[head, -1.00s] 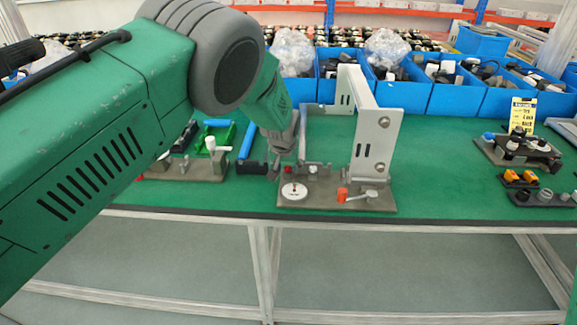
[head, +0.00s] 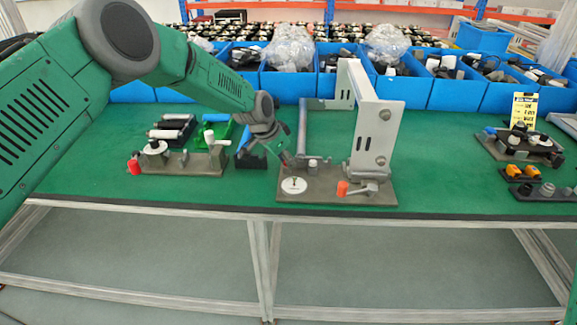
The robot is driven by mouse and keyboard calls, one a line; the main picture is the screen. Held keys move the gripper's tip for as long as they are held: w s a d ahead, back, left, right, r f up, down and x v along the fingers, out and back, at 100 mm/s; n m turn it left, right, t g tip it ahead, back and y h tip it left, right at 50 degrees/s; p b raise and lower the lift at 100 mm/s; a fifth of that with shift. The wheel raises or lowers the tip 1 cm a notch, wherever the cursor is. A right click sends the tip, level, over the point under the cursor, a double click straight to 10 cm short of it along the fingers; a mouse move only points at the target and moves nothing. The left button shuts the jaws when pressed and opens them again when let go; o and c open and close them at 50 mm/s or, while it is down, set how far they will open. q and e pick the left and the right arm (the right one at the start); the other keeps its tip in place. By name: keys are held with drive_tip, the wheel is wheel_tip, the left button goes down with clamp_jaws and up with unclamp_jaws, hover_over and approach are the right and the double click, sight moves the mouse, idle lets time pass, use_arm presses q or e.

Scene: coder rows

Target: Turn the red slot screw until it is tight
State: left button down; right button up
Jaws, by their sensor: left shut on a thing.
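My left gripper (head: 284,156) comes in from the left and points down at the left side of the grey fixture (head: 290,197) with the tall white bracket. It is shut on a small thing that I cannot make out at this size. The red slot screw cannot be told for sure; the gripper may hide it. On the fixture, a white round disc (head: 294,186) lies in front of the gripper, and a small white knob (head: 313,163) stands to its right. An orange-red cap (head: 342,188) sits at the front beside a grey lever. My right gripper is not in view.
The tall white bracket (head: 376,138) rises close to the right of the gripper. A second fixture (head: 203,163) with a red knob (head: 134,167) stands to the left. Blue bins (head: 400,95) line the back. Green table is free right of the bracket.

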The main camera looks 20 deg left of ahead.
use_arm(q)
drive_tip(key=shift+a+f+m, duration=0.15)
drive_tip(key=shift+m, duration=0.25)
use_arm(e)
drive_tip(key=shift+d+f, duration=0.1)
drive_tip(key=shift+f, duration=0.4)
use_arm(q)
drive_tip(key=m+b, duration=0.2)
drive_tip(key=shift+f+g+h+b, duration=0.15)
drive_tip(key=shift+g+h+b, duration=0.25)
drive_tip(key=c, duration=1.6)
unclamp_jaws()
drive_tip(key=shift+r+p, duration=0.2)
drive_tip(key=shift+p, duration=0.15)
drive_tip(key=shift+o, duration=0.2)
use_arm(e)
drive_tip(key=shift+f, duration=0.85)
use_arm(q)
drive_tip(key=shift+r, duration=0.1)
drive_tip(key=shift+r+p, duration=1.55)
drive_tip(key=shift+r, duration=0.95)
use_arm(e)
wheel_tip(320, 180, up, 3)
